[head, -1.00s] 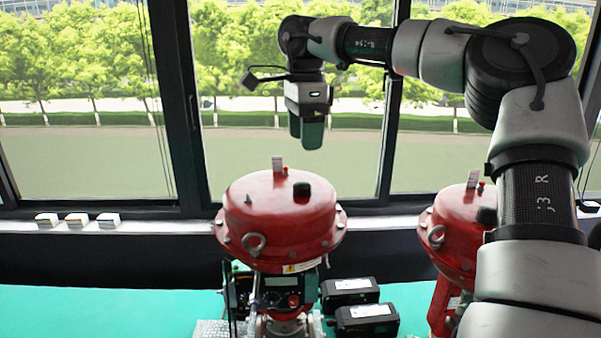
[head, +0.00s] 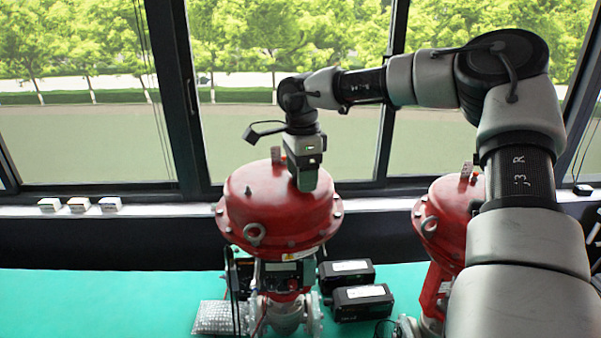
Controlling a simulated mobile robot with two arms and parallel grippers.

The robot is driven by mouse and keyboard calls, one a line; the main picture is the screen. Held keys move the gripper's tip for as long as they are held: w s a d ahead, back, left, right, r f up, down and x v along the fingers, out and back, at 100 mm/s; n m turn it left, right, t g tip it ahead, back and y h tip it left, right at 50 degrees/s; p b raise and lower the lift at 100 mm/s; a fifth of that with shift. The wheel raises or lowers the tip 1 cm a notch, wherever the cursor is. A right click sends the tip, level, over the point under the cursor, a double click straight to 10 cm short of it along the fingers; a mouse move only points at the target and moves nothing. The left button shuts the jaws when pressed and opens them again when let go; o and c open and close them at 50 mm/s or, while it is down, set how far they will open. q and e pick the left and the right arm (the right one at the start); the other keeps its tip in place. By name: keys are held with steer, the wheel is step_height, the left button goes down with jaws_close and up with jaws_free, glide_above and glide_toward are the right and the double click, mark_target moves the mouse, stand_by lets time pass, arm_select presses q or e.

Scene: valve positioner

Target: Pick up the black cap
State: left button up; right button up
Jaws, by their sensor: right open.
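The red valve actuator (head: 262,212) stands upright in the middle, in front of the window. The black cap on its top is hidden now behind my right gripper (head: 306,183). That gripper points straight down, with its fingers at the actuator's top where the cap sat. It is open; whether the fingers are around the cap or just above it I cannot tell. My left gripper is not in view.
A second red actuator (head: 436,215) stands to the right, partly behind my right arm. Two black boxes (head: 362,302) lie on the green table (head: 100,300) beside the first valve. Small white boxes (head: 79,204) sit on the sill. The table's left is clear.

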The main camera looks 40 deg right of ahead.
steer(key=shift+c, duration=1)
steer(key=c, duration=0.8)
steer(key=shift+c, duration=0.2)
steer(key=shift+r, duration=0.1)
